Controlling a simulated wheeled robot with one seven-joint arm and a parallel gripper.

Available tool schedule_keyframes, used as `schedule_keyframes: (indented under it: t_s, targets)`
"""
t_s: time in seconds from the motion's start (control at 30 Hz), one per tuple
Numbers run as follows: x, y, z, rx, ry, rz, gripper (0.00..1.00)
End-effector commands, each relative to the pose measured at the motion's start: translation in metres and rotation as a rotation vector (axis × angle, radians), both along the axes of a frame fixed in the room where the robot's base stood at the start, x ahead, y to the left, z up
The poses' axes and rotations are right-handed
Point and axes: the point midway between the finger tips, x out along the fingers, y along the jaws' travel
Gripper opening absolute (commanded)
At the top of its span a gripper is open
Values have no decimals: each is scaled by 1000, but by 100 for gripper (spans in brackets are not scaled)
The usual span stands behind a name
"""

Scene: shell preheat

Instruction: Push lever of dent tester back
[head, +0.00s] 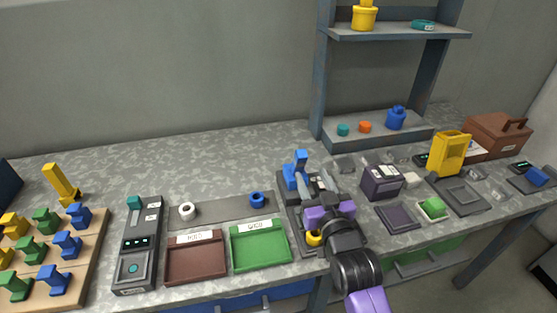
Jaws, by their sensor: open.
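A grey device (286,213) with an upright blue part (300,160) stands near the middle of the bench. It looks like the dent tester with its lever, but I can read no label on it. My gripper (319,180) is open over this device, with its grey fingers just right of and in front of the blue part. I cannot tell whether a finger touches it. A yellow round piece (313,239) shows at the front of the device. My purple wrist and dark arm hide its right side.
A green tray (261,262), a brown tray (197,278) and a dark instrument (136,270) lie to the left. A purple box (381,181) stands close on the right. A shelf (362,143) rises behind.

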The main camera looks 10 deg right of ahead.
Motion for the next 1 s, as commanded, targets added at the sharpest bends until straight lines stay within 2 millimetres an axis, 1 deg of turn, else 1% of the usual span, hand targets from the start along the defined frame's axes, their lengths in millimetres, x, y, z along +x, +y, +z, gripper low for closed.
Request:
schedule_keyframes:
  t_s: [0.03, 0.1, 0.23, 0.37, 0.6, 0.7, 0.83, 1.0]
  targets:
    - [11, -1, 6, -1, -7, -1, 47]
    - [19, -1, 12, -1, -12, -1, 47]
    - [28, -1, 17, -2, -14, -1, 47]
    - [39, -1, 18, -2, -15, 0, 47]
    - [76, -1, 18, -2, -15, 0, 47]
    - [89, -1, 18, -2, -14, 0, 47]
    - [100, -1, 18, -2, -15, 0, 47]
    - [105, -1, 17, -2, -14, 0, 47]
